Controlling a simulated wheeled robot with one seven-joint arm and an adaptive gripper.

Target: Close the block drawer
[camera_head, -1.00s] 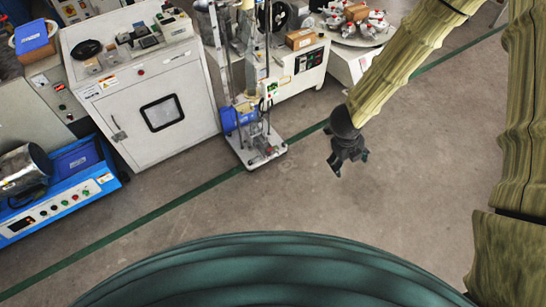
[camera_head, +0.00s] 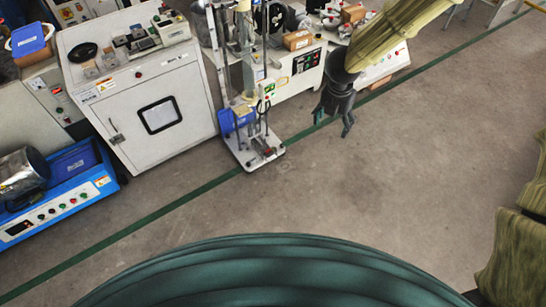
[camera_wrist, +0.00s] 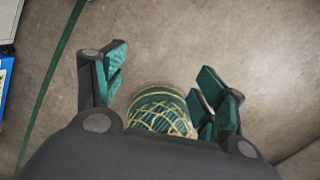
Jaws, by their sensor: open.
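I cannot make out a block drawer in either view. My gripper (camera_head: 333,125) is open and empty in the head view, pointing down over bare floor to the right of the small wheeled stand. In the wrist view my gripper (camera_wrist: 163,78) shows its green-padded fingers spread apart. A rounded green shape with yellow net-like lines shows beyond and between the fingers; I cannot tell what it is.
A white cabinet (camera_head: 150,85) with a dark-windowed door stands at the left. A blue machine (camera_head: 62,192) is at lower left. A small wheeled stand (camera_head: 253,150) and a benchtop unit (camera_head: 298,66) are behind. The middle floor is clear.

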